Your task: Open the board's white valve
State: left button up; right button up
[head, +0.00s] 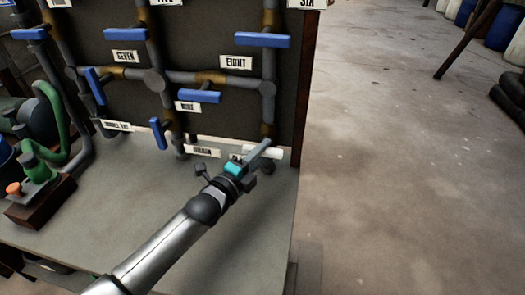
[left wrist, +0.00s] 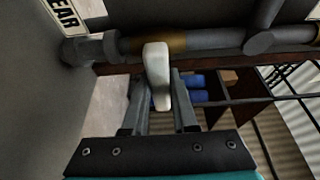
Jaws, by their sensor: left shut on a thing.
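The white valve (head: 278,154) is a short white lever low at the right edge of the dark pipe board (head: 215,118). In the left wrist view its white handle (left wrist: 157,70) stands between the fingers and lies across a grey pipe with a brass-coloured section (left wrist: 172,42). My left gripper (head: 262,151) reaches it from the lower left in the head view and is shut on the handle. The fingers (left wrist: 158,98) flank the handle in the wrist view. They hide part of the handle in the head view. My right gripper is not in view.
Several blue valve handles, such as one by the EIGHT label (head: 262,40) and one by NINE (head: 199,96), sit on the board. A green pump (head: 45,140) stands at the left of the grey bench top (head: 130,205). Open floor (head: 410,160) lies to the right.

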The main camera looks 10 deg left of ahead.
pick_arm(q)
grip_shut()
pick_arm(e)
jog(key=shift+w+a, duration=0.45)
